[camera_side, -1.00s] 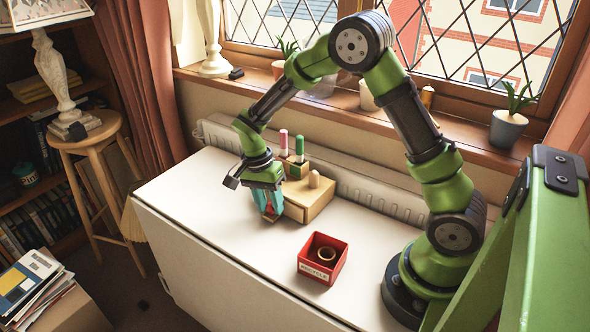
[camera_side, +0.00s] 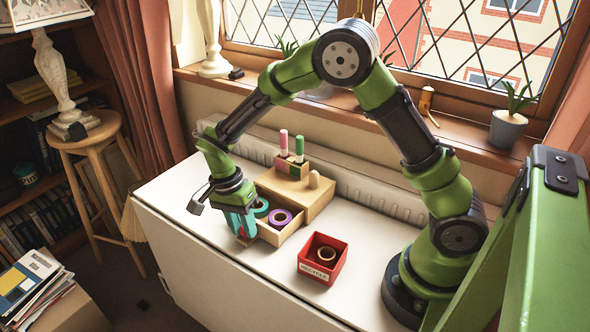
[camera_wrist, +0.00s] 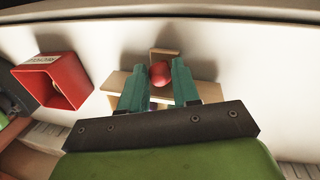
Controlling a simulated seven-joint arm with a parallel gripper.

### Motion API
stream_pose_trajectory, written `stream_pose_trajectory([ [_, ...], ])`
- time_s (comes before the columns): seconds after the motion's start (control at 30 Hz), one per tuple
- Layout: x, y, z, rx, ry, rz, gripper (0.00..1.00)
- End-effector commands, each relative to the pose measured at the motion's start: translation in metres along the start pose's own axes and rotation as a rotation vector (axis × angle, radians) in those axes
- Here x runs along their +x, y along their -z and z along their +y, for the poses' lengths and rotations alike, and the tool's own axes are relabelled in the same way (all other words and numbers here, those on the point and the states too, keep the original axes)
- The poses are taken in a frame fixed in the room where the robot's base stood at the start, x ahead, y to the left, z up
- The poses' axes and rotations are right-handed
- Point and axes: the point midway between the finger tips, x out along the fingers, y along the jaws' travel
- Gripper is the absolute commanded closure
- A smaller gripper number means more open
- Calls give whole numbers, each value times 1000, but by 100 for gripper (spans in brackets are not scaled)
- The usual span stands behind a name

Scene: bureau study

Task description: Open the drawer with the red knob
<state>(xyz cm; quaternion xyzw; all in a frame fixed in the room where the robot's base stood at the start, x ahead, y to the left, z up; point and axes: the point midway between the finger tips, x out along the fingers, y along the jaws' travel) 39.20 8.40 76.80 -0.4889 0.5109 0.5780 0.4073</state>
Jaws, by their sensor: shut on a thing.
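The wooden drawer unit (camera_side: 308,203) stands on the white table against the radiator. Its drawer (camera_side: 285,233) is pulled out toward the table's front edge, and a purple tape roll (camera_side: 280,217) and a teal tape roll (camera_side: 260,208) show inside it. My gripper (camera_side: 241,238) is at the drawer's front. In the wrist view my gripper (camera_wrist: 158,80) has its teal fingers on either side of the red knob (camera_wrist: 160,74), shut on it.
A red box (camera_side: 322,258) labelled "RECYCLE" with a ring inside stands right of the drawer. A pen holder with pink and green markers (camera_side: 299,146) and a rounded wooden piece (camera_side: 314,179) sit on the unit. The table's front edge is close to my gripper.

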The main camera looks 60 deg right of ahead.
Motion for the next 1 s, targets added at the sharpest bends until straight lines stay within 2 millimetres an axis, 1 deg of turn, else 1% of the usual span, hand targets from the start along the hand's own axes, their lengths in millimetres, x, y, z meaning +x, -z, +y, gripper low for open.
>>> stream_pose_trajectory([
  [0.3,-1,-2,-1,1,4,0,100],
  [0.33,-1,-2,-1,1,4,0,64],
  [0.47,-1,-2,-1,1,3,0,45],
  [0.7,0,-2,-1,1,1,0,44],
  [0.8,-3,-2,-1,1,2,0,44],
  [0.87,-8,-2,-1,1,3,0,44],
  [0.93,-17,-2,-1,1,5,0,44],
  [1.0,-31,-2,-1,1,7,-1,44],
])
